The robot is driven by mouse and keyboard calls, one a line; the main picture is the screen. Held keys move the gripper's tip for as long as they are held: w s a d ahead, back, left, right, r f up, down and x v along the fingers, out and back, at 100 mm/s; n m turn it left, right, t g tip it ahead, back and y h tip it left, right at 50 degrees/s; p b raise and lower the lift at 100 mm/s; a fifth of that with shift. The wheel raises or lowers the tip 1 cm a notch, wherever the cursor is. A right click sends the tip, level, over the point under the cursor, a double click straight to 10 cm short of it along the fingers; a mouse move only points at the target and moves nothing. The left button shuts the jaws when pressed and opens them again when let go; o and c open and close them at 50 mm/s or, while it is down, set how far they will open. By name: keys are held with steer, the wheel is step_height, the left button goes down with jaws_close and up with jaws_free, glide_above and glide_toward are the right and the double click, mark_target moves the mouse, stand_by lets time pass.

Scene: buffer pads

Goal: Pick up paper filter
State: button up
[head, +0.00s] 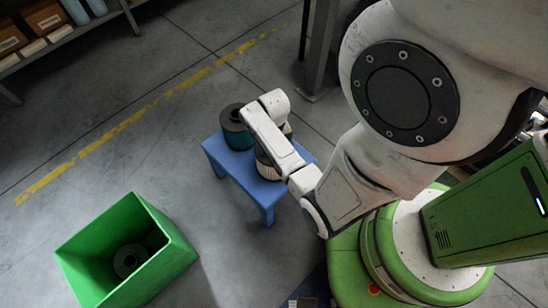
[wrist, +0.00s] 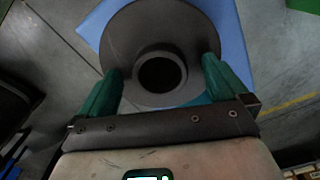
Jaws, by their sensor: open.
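The paper filter, a pale pleated cylinder (head: 267,170), stands on a small blue table (head: 228,162), partly hidden behind my arm in the head view. In the wrist view, a round dark grey cap (wrist: 160,22) with a raised ring and dark centre hole fills the middle; it appears to be this filter's top. My gripper (wrist: 163,68) is open, its green fingers on either side of the ring and overlapping the cap's edges. I cannot tell whether they touch it. In the head view my arm mostly hides the gripper.
A teal filter with a dark top (head: 233,128) stands close by on the same table. A green bin (head: 165,262) on the floor at lower left holds a dark round part. Shelving (head: 70,42) stands at upper left. The floor between is clear.

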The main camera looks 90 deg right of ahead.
steer(key=c, duration=1.8)
